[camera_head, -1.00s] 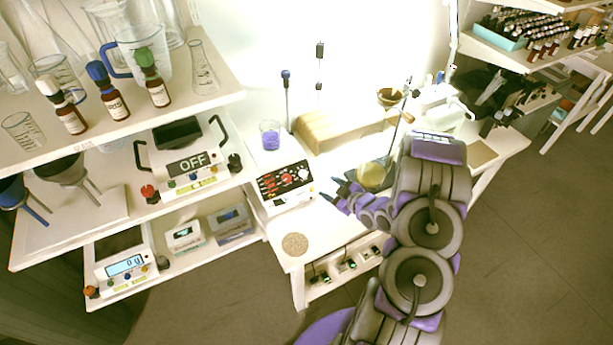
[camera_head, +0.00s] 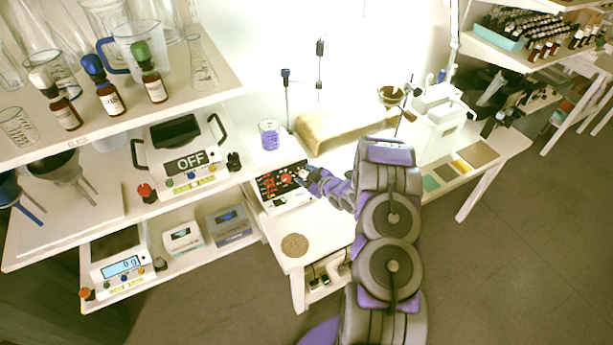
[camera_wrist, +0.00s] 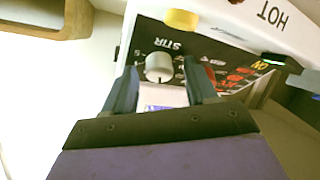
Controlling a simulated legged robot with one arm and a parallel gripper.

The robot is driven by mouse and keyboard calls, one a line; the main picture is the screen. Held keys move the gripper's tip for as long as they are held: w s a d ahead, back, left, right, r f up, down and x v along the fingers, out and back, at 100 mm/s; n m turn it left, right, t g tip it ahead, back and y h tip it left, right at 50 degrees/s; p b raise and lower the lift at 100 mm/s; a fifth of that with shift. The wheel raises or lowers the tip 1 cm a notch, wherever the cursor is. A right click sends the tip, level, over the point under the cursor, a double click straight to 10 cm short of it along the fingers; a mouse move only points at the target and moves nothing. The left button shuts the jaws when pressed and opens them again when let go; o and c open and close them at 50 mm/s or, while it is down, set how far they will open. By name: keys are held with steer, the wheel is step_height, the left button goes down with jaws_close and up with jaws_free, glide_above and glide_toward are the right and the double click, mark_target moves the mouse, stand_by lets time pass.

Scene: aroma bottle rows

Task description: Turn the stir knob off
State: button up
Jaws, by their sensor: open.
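The stir knob (camera_wrist: 159,67) is a pale grey round knob beside the STIR lettering on a black panel in the wrist view. My gripper (camera_wrist: 161,74) is open, with one dark finger on each side of the knob. I cannot tell whether the fingers touch it. Red markings show on the panel.
A beaker with purple contents (camera_head: 269,135) stands on the stirrer. A shelf with bottles and a scale (camera_head: 122,265) is at left.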

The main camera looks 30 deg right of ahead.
steer(key=c, duration=1.1)
steer(key=shift+o, duration=0.2)
steer(key=shift+n, duration=0.3)
steer(key=n+y, duration=0.1)
steer(key=n, duration=0.2)
steer(key=shift+d+g, duration=0.15)
steer(key=shift+g, duration=0.25)
steer(key=n+g, duration=0.1)
steer(key=n, duration=0.4)
steer(key=shift+w+g+y, duration=0.1)
steer(key=shift+g+y, duration=0.3)
steer(key=n+g, duration=0.2)
steer(key=n, duration=0.3)
steer(key=shift+r+b, duration=0.1)
steer(key=shift+b, duration=0.3)
steer(key=shift+n+g, duration=0.5)
steer(key=shift+n, duration=1)
steer(key=shift+h, duration=0.3)
